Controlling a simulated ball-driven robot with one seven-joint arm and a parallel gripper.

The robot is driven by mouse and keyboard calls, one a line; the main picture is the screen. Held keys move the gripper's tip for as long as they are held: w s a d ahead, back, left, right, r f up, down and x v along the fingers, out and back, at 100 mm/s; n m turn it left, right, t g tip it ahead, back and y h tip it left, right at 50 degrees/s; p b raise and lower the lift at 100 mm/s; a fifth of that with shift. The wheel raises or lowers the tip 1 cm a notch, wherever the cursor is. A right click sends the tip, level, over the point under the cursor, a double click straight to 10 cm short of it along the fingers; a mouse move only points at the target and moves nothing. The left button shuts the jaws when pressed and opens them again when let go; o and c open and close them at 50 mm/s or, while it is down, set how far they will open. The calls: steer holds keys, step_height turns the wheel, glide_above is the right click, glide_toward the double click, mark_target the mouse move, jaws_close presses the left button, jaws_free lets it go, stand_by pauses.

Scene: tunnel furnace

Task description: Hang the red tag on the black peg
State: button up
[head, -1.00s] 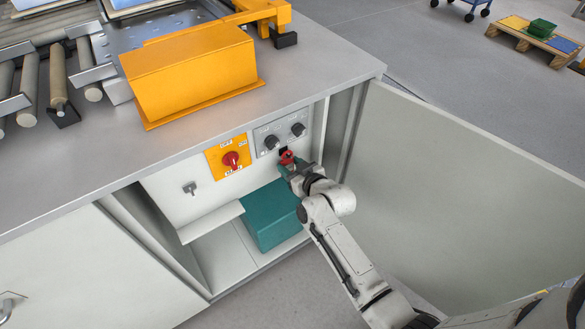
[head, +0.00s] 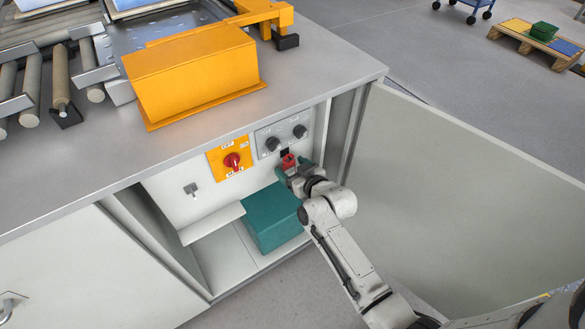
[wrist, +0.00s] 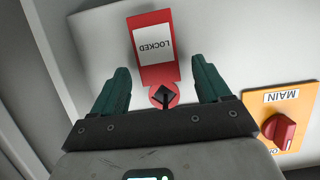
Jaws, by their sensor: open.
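The red tag (wrist: 152,70), with a white "LOCKED" label, shows in the wrist view with its round end at the black peg (wrist: 161,96). The dark peg shows in front of that round end, and the tag's plate extends from it along the pale panel. My gripper (wrist: 160,75) is open, with one green finger on each side of the tag and gaps to both. In the head view the tag (head: 289,160) is a small red patch at my gripper (head: 291,172), just below a dark spot on the panel. My gripper hides most of the tag there.
The orange main switch plate (head: 230,159) with its red knob is left of the tag in the head view. A grey knob panel (head: 283,136) is just above. A teal box (head: 273,217) stands below in the cabinet. The open door (head: 460,200) bounds the right side.

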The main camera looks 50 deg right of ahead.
steer(key=p+v, duration=0.1)
steer(key=v, duration=0.9)
steer(key=shift+s+p, duration=0.35)
steer(key=shift+r, duration=0.1)
steer(key=s+a+n+g+y, duration=0.35)
steer(key=s+a+g, duration=0.9)
steer(key=s, duration=0.55)
step_height(320, 180, up, 12)
steer(key=p, duration=1.2)
steer(key=shift+s+a+m+p, duration=0.15)
steer(key=shift+m+p, duration=0.15)
steer(key=shift+m, duration=0.05)
